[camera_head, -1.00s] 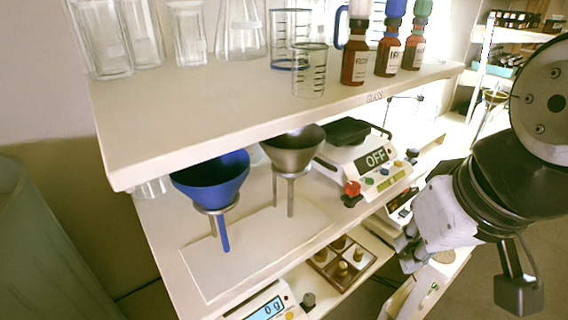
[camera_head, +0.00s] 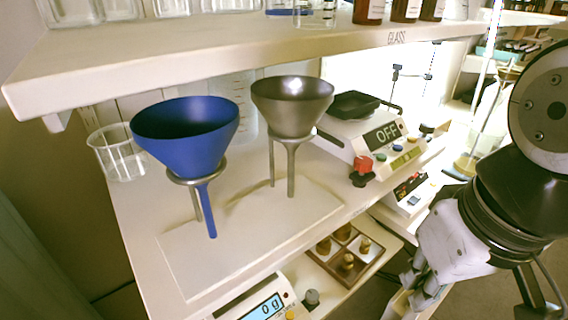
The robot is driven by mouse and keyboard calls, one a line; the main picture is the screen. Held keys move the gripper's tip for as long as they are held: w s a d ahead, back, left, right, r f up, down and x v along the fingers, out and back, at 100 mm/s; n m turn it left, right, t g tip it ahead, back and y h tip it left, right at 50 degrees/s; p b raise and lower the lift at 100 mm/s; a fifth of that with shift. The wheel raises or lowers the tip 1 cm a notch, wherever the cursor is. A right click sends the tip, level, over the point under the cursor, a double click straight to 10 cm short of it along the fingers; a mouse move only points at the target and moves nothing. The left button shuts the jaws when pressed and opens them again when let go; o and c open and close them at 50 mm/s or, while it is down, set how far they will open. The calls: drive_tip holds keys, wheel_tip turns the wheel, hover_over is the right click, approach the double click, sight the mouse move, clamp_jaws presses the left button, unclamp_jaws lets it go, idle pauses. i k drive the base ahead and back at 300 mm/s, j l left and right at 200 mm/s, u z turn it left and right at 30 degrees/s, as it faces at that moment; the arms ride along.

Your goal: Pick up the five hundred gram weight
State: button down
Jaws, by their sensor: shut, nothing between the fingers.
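Several brass weights stand in a wooden box (camera_head: 318,262) with compartments on the lower shelf. One weight (camera_head: 347,263) is at the front, another weight (camera_head: 365,246) at the right, and others are behind and to the left. Their markings are too small to read, so I cannot tell which is the five hundred gram one. My gripper (camera_head: 415,297) is at the lower right, to the right of the box and apart from it. It is shut and empty, with its fingers pointing down near the shelf's edge.
A scale reading 0 g (camera_head: 265,305) is left of the box. Above are a blue funnel (camera_head: 185,140), a grey funnel (camera_head: 292,108), a glass beaker (camera_head: 118,155) and a scale reading OFF (camera_head: 375,140). A smaller device (camera_head: 408,190) sits right of the box. The top shelf (camera_head: 200,60) overhangs.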

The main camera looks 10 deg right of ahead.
sight(323, 247)
drive_tip(key=k+l, duration=0.2)
drive_tip(key=l, duration=0.15)
drive_tip(key=k+l+z, duration=0.1)
drive_tip(key=l, duration=0.25)
drive_tip(key=k+l, duration=0.3)
drive_tip(key=l+z, duration=0.05)
drive_tip(key=l, duration=0.05)
